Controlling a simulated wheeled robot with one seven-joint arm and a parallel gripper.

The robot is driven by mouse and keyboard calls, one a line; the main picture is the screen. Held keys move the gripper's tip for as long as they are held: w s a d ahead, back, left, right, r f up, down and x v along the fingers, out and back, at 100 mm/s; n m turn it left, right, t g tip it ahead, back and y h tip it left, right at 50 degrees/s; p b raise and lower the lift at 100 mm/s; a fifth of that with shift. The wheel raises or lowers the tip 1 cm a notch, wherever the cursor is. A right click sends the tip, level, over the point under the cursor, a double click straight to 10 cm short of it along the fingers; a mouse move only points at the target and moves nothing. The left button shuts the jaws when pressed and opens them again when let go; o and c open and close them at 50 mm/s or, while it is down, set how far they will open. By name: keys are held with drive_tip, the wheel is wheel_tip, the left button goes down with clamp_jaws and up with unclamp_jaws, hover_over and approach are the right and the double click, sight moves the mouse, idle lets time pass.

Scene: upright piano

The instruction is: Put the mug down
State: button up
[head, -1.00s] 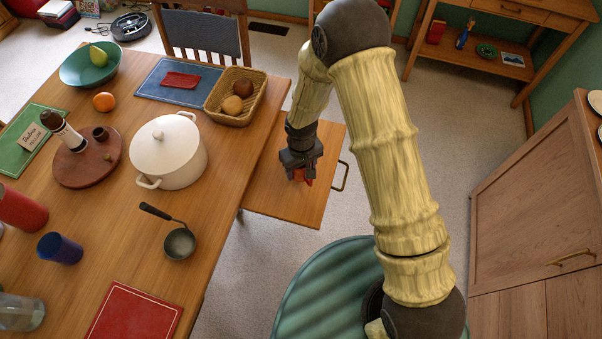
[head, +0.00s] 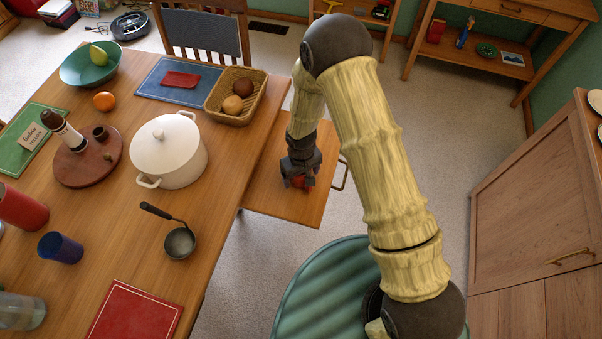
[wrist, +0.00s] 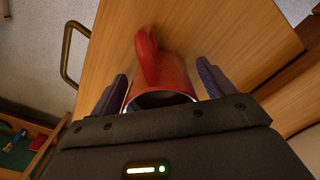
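The red mug (wrist: 160,75) is between the two fingers of my gripper (wrist: 160,72) in the wrist view. Its open rim faces the camera and its handle points up in the picture. In the head view, the mug (head: 299,182) is partly hidden by my gripper (head: 301,178). It is over the small wooden top (head: 287,208) beside the dining table. I cannot tell whether its base touches the wood.
The small top has a metal handle (head: 342,176) on its right side. The dining table (head: 225,150) is on the left, with a white pot (head: 168,158), a bread basket (head: 216,112) and a ladle (head: 180,242). Bare wood surrounds the mug.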

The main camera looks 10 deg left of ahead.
wheel_tip(320, 180, up, 12)
drive_tip(key=shift+r+b, duration=0.15)
drive_tip(key=shift+b, duration=0.3)
idle(0.4)
idle(0.6)
drive_tip(key=s+d+r+m+t, duration=0.1)
drive_tip(key=s+d+r+m, duration=0.1)
drive_tip(key=d+r, duration=0.3)
drive_tip(key=s+d+r+m, duration=0.2)
drive_tip(key=d+r, duration=0.3)
drive_tip(key=d, duration=0.6)
drive_tip(key=s+d+r+m+t, duration=0.1)
drive_tip(key=d+r+m, duration=0.3)
drive_tip(key=d, duration=0.5)
drive_tip(key=shift+s+r+t, duration=0.3)
drive_tip(key=shift+s+r, duration=0.1)
drive_tip(key=shift+s, duration=0.4)
drive_tip(key=shift+r, duration=0.1)
